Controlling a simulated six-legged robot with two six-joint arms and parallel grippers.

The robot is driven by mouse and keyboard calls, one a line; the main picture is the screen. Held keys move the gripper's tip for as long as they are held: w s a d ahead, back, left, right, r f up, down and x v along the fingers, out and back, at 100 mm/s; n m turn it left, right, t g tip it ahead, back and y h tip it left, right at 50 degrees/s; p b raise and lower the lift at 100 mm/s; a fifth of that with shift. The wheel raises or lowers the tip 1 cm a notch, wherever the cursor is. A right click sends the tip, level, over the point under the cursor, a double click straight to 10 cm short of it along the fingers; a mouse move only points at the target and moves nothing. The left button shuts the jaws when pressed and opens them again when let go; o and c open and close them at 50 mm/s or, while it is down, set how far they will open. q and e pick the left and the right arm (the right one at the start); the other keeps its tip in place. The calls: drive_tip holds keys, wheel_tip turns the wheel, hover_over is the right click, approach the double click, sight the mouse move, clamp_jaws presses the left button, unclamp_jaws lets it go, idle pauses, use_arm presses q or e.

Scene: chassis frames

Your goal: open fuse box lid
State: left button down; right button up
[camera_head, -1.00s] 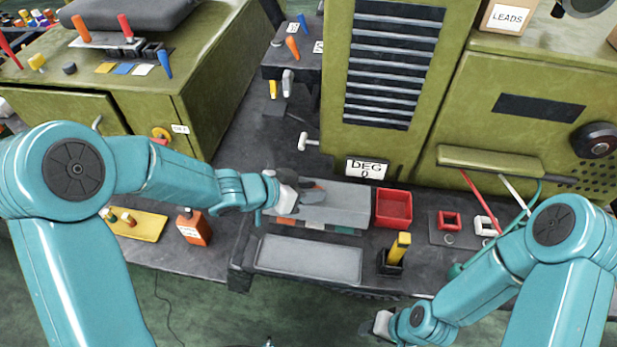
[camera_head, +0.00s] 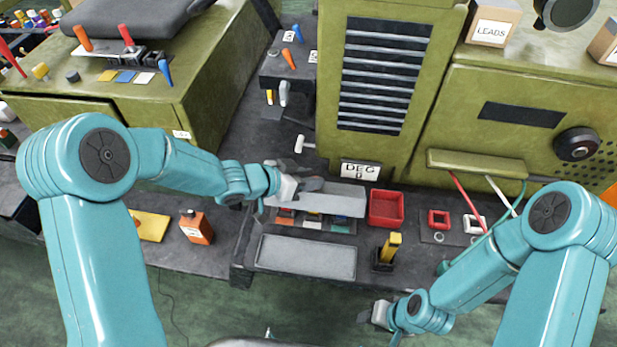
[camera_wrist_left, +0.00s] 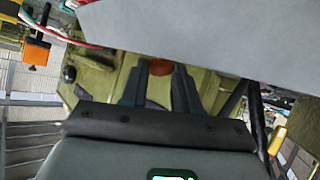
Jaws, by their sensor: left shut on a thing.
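The grey fuse box lid (camera_head: 345,202) is tilted up along its front, with its back edge lower near the machine. Coloured fuse slots (camera_head: 312,222) show beneath its front edge. My left gripper (camera_head: 308,186) is at the lid's left end, shut on it; the fingertips are partly hidden in the head view. In the left wrist view a broad grey panel, seemingly the lid (camera_wrist_left: 215,35), fills the top, above the dark fingers (camera_wrist_left: 160,85). My right gripper (camera_head: 372,316) hangs low in front of the bench, away from the lid; its jaw opening is unclear.
A grey tray (camera_head: 305,258) lies in front of the fuse box. A red bin (camera_head: 386,207) stands right of the lid, and a yellow-handled tool (camera_head: 390,248) in a black holder is nearer the front. The green machine (camera_head: 390,75) rises behind.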

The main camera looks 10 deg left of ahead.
use_arm(q)
drive_tip(key=c, duration=0.8)
unclamp_jaws()
drive_tip(key=shift+w+a, duration=0.1)
drive_tip(key=shift+w, duration=0.1)
drive_tip(key=shift+c, duration=0.2)
drive_tip(key=shift+s, duration=0.1)
drive_tip(key=shift+s+a+r, duration=0.1)
drive_tip(key=shift+r, duration=0.05)
drive_tip(key=p+v, duration=0.2)
drive_tip(key=v, duration=1.4)
drive_tip(key=shift+p, duration=0.35)
drive_tip(key=shift+a, duration=0.1)
